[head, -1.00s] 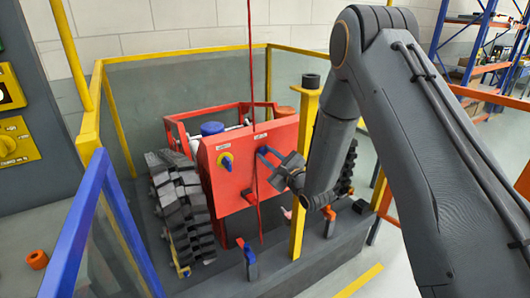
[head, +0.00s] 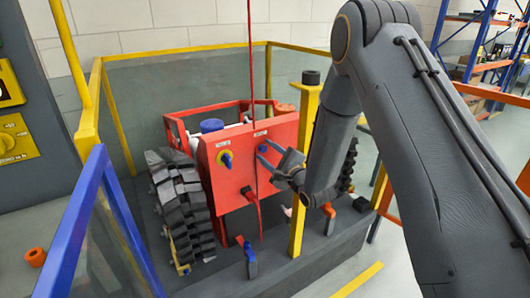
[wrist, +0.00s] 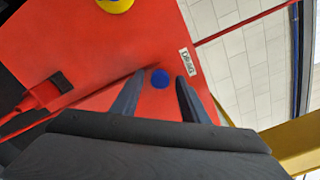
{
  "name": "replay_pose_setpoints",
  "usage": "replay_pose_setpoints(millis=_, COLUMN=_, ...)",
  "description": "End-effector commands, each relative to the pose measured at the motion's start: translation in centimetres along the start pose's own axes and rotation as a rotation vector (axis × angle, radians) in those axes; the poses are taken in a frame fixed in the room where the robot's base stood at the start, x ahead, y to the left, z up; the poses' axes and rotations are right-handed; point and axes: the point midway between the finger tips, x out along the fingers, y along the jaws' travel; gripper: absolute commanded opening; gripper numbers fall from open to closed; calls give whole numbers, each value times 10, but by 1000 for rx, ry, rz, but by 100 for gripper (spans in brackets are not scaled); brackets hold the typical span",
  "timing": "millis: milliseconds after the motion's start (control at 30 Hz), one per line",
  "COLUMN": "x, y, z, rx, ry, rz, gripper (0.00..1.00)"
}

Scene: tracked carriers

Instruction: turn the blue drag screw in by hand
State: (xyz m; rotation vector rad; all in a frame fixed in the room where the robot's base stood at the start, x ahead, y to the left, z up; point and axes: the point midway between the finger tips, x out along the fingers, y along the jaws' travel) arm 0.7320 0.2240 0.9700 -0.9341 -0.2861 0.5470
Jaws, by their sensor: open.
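The blue drag screw (wrist: 160,79) is a small round blue head on a red panel (wrist: 85,50), beside a white label reading DRAG (wrist: 188,62). My gripper (wrist: 159,83) is open, with one finger on each side of the screw in the wrist view. Gaps show between the screw and both fingers there, and I cannot tell how deep the tips are. In the head view my gripper (head: 268,155) is at the right part of the red panel (head: 235,185), below a small label. The screw is hard to make out there.
A yellow disc with a blue handle (head: 226,158) is on the panel's left. A red cable with a black plug (head: 247,191) is below. A yellow post (head: 301,190) stands close right of my gripper.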

Motion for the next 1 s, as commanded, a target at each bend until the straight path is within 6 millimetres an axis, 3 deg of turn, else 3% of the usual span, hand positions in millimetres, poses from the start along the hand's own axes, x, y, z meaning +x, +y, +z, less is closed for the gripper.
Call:
replay_pose_setpoints(millis=200, x=0, y=1, z=-1, rx=-348, ry=0, rz=0, gripper=41)
replay_pose_setpoints(millis=467, x=0, y=0, z=0, rx=-538, ry=0, rz=0, gripper=41)
replay_pose_setpoints(millis=800, x=0, y=1, z=-1, rx=-1094, ry=0, rz=0, gripper=41)
replay_pose_setpoints(millis=1000, x=0, y=0, z=0, rx=-1316, ry=0, rz=0, gripper=41)
